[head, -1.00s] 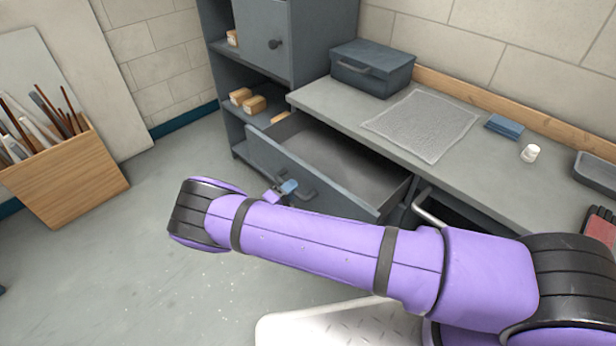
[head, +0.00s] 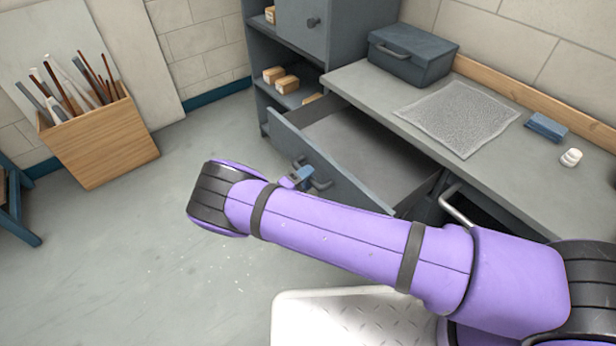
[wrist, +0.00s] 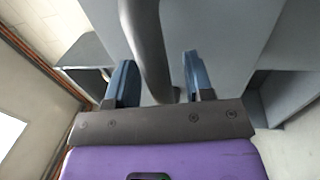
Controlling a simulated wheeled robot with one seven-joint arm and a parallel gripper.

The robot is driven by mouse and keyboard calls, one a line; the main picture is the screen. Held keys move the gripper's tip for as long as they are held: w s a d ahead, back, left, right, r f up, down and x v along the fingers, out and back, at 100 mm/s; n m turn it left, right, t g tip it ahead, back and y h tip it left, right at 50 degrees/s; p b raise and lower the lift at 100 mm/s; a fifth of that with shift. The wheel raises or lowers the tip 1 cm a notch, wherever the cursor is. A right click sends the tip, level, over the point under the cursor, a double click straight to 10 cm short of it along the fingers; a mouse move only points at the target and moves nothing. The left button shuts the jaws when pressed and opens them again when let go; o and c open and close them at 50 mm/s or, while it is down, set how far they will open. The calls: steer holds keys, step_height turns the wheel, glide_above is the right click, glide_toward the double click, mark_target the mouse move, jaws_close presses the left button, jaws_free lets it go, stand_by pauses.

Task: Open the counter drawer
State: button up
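The grey counter drawer (head: 338,165) stands well out from under the counter in the head view, and its empty-looking inside shows. My gripper (head: 299,178) is at the drawer front, by the dark bar handle (head: 321,183). My purple arm hides the lower part of the drawer front. In the wrist view, the two blue fingers (wrist: 160,68) are apart on either side of the handle bar (wrist: 146,45). A gap shows between the bar and the right finger. I cannot tell whether the left finger touches the bar.
The counter (head: 490,165) holds a blue-grey box (head: 411,57), a mesh mat (head: 457,115), a blue block (head: 547,126) and a white item (head: 571,157). A shelf cabinet stands behind the drawer. A wooden bin (head: 105,143) of rods is at the left. The floor between is clear.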

steer(key=shift+a, duration=0.1)
steer(key=v, duration=1)
steer(key=shift+s+a, duration=0.2)
steer(key=shift+s, duration=0.1)
